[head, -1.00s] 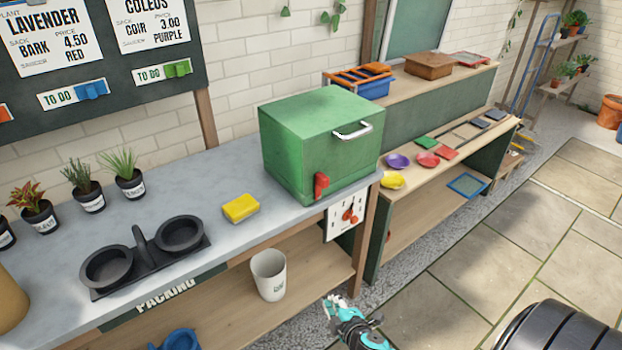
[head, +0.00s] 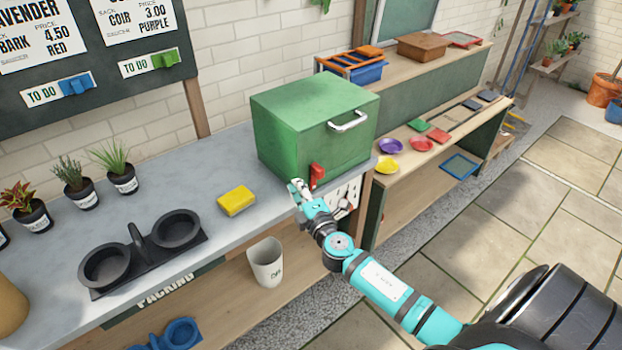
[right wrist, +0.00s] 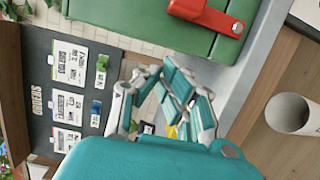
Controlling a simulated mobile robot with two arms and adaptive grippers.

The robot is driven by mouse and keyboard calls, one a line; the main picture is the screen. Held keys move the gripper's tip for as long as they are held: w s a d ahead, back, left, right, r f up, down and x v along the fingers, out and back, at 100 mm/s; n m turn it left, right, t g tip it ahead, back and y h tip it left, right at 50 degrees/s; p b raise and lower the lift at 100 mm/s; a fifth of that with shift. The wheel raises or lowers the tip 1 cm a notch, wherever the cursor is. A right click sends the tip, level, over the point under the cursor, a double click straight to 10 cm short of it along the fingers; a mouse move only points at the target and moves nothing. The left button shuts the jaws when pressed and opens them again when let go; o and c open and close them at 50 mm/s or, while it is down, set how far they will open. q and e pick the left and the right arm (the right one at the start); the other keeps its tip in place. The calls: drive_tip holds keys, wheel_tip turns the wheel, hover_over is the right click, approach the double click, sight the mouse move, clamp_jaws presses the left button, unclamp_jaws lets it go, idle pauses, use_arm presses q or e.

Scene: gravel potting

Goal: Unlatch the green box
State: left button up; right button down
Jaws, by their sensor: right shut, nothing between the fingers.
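The green box (head: 305,110) sits closed at the right end of the grey bench, with a silver handle (head: 348,121) on its front. Its red latch (head: 317,174) is low on the front face. In the right wrist view the green box (right wrist: 120,18) is at the top, and the red latch (right wrist: 207,14) shows near the top right. My right gripper (head: 297,187) is shut and empty, just left of and slightly below the latch in the head view. The right wrist view shows its fingers (right wrist: 163,82) apart from the latch. My left gripper is not in view.
A yellow sponge (head: 236,200) and a black double pot holder (head: 140,245) are on the bench. A white bin (head: 266,262) stands on the shelf below. Paved floor is open at the right.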

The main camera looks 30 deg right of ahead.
drive_tip(key=shift+d, duration=2)
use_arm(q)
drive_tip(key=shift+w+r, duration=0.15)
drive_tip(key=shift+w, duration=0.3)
